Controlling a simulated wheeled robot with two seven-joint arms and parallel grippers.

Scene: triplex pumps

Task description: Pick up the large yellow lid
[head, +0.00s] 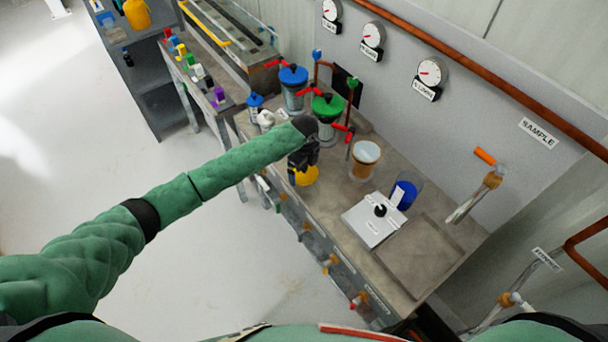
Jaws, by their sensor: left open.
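The large yellow lid (307,177) is round and bright yellow. It shows in the head view near the front edge of the counter (335,208). My left gripper (302,174) is open, with its dark fingers right over the lid and hiding part of it. I cannot tell whether the fingers touch the lid. My right gripper is not in view.
Canisters with a blue lid (293,75) and a green lid (328,106) stand behind my gripper. Small white items (266,119) lie left.

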